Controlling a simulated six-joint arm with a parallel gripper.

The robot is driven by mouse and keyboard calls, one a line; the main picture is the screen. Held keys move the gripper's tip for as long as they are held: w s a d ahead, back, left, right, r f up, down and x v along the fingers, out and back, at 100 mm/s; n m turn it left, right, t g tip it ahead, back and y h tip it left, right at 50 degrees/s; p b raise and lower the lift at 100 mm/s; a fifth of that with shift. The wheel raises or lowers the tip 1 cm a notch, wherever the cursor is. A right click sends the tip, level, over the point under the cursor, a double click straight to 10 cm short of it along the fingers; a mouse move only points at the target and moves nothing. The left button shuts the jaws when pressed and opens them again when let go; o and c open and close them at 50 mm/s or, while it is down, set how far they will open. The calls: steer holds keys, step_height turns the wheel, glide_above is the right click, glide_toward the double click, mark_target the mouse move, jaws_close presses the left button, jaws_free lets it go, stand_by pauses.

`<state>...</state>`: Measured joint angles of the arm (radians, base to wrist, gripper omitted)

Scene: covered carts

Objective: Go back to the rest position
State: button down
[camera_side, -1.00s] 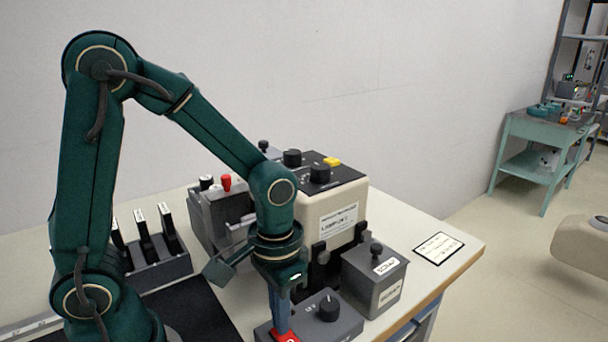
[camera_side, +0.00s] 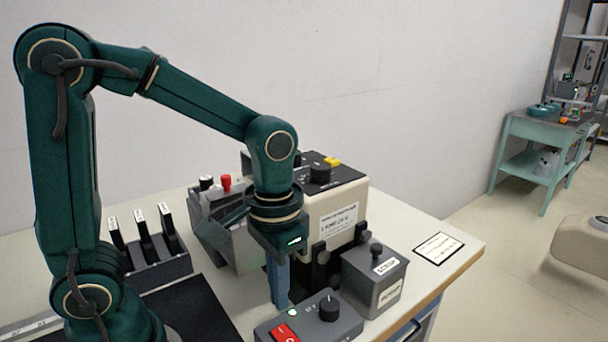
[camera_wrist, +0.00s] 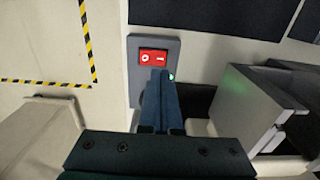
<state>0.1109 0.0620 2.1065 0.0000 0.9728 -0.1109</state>
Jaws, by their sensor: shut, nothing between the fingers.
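My gripper (camera_side: 279,301) points down in the side view, its blue fingers together and empty. It is above and behind the grey switch box (camera_side: 342,328) at the table's front. The box carries a red rocker switch (camera_side: 285,333), a black knob (camera_side: 328,308) and a lit green lamp (camera_side: 291,312). In the wrist view the shut fingertips (camera_wrist: 161,73) are just below the red rocker (camera_wrist: 153,57) in the picture and hide part of the box. The fingers look clear of the rocker.
A cream instrument (camera_side: 338,222) with black knobs stands behind my gripper. A small grey box (camera_side: 396,283) is to its right. A rack with several black-handled items (camera_side: 160,264) stands at the left. The table near the label card (camera_side: 439,247) is clear.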

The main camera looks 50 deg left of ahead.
steer(key=shift+r, duration=0.75)
steer(key=shift+r, duration=0.1)
steer(key=s+a+r+t, duration=0.2)
steer(key=s+r+t, duration=0.2)
steer(key=t, duration=0.1)
steer(key=shift+s+a+r+t, duration=0.15)
steer(key=shift+s+t, duration=0.15)
steer(key=shift+s, duration=0.05)
stand_by(0.6)
